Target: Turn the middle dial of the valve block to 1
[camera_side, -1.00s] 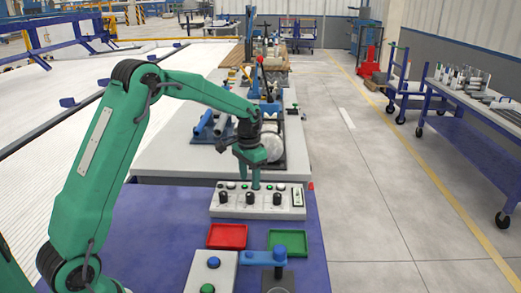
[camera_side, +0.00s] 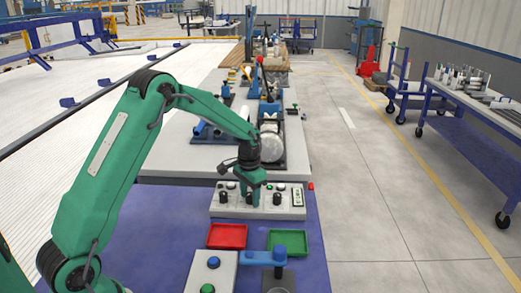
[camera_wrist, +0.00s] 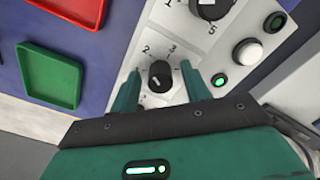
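The grey valve block (camera_side: 292,211) carries a row of black dials. The left dial (camera_side: 223,197) and right dial (camera_side: 277,199) show in the side view, while my gripper (camera_side: 255,202) hides the middle one. In the wrist view, the middle dial (camera_wrist: 158,77) lies between the two green fingers of my gripper (camera_wrist: 161,68), with gaps on both sides. The fingers are open. Numerals 2 and 3 show above this dial. A light mark shows on its face, but I cannot read its setting surely. Another dial (camera_wrist: 212,7) is cut off at the top edge.
A white button (camera_wrist: 247,52) and green lamps (camera_wrist: 219,82) sit beside the dials. A red tray (camera_side: 227,236) and green tray (camera_side: 288,242) lie in front of the block. A blue lever (camera_side: 263,256) stands closer to the camera.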

